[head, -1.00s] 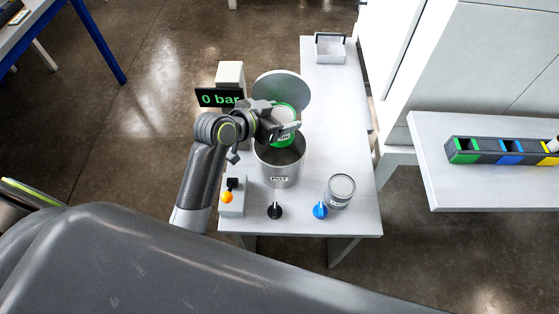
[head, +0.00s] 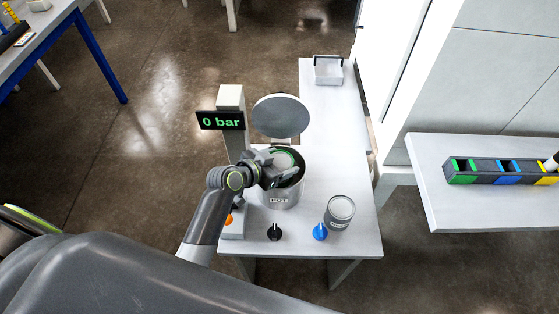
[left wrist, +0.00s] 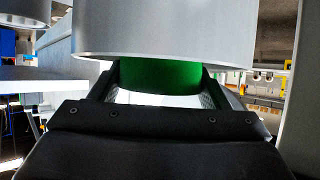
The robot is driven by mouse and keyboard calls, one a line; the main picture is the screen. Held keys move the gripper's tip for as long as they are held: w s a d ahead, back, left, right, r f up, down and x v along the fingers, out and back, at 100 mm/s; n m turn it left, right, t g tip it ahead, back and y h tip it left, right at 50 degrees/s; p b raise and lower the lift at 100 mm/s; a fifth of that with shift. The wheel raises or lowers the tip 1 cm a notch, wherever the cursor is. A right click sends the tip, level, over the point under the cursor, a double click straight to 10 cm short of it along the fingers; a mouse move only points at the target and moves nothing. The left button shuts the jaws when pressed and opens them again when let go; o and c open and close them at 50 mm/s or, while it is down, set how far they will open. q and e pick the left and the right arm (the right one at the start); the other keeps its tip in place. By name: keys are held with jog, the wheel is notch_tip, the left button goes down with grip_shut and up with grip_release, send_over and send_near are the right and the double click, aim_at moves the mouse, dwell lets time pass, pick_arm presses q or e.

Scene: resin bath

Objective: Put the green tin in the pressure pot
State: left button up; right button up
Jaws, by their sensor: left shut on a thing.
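The green tin (head: 284,158) has a pale top with a green rim and sits low in the mouth of the pressure pot (head: 279,202). The pot is a grey metal cylinder marked POT, with its round lid (head: 281,117) raised behind it. My left gripper (head: 276,170) is at the pot's mouth, shut on the tin. In the left wrist view the tin's green side (left wrist: 160,76) shows between the fingers. A pale grey curved wall covers part of it there. The tin's lower part is hidden, so I cannot tell whether it touches the pot's floor. My right gripper is not in view.
A 0 bar display (head: 220,121) stands left of the lid. In front are a black knob (head: 275,232), a blue knob (head: 320,232) and a grey tin (head: 340,209). A white tray (head: 328,70) is at the back. A colour-marked rack (head: 482,179) lies on the right table.

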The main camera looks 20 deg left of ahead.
pick_arm(q)
jog(key=shift+f+b, duration=0.55)
jog(key=o, duration=1)
